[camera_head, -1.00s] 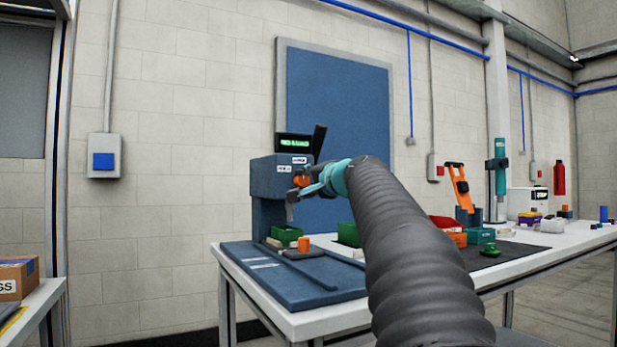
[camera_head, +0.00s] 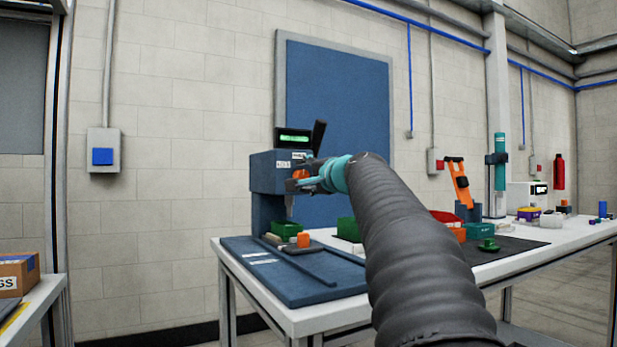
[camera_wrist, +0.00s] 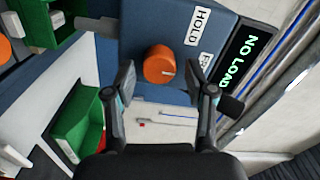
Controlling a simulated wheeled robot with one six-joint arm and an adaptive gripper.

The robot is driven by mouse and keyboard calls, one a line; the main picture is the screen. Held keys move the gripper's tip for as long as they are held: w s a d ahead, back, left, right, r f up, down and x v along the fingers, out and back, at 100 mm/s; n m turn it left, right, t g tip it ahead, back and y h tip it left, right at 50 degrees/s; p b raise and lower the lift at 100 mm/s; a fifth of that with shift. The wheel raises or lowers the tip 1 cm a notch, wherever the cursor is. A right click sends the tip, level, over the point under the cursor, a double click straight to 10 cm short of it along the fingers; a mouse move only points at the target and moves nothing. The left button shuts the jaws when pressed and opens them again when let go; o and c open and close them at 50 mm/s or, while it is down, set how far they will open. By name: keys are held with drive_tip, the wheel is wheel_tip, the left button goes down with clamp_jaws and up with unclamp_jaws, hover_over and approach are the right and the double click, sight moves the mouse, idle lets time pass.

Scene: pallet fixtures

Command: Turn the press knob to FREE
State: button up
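The press (camera_head: 266,175) is a blue-grey machine at the left end of the workbench. Its round orange knob (camera_wrist: 160,62) sits on the front face, with a small pale mark toward its right side in the wrist view. A HOLD label (camera_wrist: 198,26) is above right of the knob; a second label (camera_wrist: 205,63), starting with F, is partly hidden by a finger. My gripper (camera_wrist: 161,78) is open, with one finger on each side of the knob and visible gaps. It also shows at the press front in the head view (camera_head: 306,181).
The press display (camera_wrist: 239,60) reads NO LOAD. A dark lever (camera_head: 318,138) rises beside it. Green bins (camera_head: 348,229), an orange block (camera_head: 303,240) and the press base plate (camera_head: 290,278) lie below. An orange-armed fixture (camera_head: 459,183) stands farther right.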

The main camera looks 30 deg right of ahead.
drive_tip(key=shift+s, duration=0.1)
drive_tip(key=s, duration=1.1)
drive_tip(key=shift+s+d, duration=0.15)
drive_tip(key=shift+s, duration=0.25)
